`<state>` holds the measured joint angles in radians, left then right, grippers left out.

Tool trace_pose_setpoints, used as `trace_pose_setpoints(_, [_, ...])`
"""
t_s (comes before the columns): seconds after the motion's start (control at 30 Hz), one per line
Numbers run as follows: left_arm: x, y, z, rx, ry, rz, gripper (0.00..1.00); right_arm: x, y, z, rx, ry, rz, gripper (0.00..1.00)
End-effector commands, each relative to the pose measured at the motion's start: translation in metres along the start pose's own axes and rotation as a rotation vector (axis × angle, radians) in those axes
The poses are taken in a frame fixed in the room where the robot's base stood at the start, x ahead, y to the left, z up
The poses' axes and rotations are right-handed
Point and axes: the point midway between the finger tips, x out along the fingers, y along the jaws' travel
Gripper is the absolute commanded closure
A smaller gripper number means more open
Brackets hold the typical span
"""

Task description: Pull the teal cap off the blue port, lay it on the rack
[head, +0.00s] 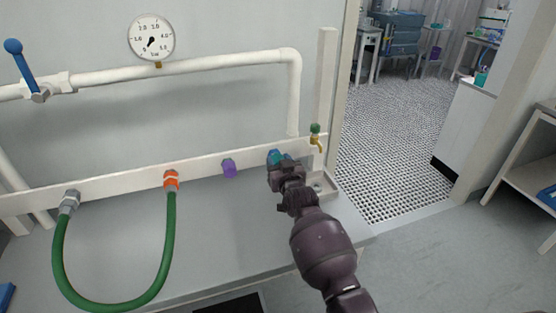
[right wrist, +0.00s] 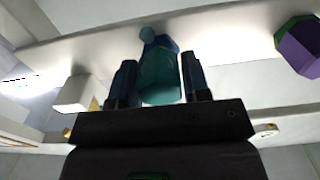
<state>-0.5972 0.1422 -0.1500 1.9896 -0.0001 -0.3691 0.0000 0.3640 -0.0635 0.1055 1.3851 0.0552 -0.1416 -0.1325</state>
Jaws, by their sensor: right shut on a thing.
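My right gripper (head: 279,164) is at the blue port (head: 273,154) on the white wall rail, reaching up from below. In the right wrist view, its two dark fingers (right wrist: 157,82) stand on either side of the teal cap (right wrist: 160,78), and it is shut on the cap. The blue port (right wrist: 158,42) shows just beyond the cap, in line with it. I cannot tell whether the cap is still seated on the port. In the head view the gripper hides much of the cap. I cannot make out a rack for certain. My left gripper is not in view.
A purple port (head: 229,168) sits left of the blue one. A green hose (head: 115,305) hangs between a grey fitting (head: 69,201) and an orange one (head: 171,180). A tap (head: 316,138) is close on the right. The bench top (head: 215,225) is mostly bare.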

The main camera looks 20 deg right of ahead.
Motion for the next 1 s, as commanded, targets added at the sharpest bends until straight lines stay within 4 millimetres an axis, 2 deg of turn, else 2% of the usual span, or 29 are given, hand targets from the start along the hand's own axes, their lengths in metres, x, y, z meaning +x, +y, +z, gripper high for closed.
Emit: trace_pose_setpoints(1.0, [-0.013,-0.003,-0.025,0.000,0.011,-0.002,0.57,-0.033,0.000,-0.001,0.000,0.001,0.000,0.90])
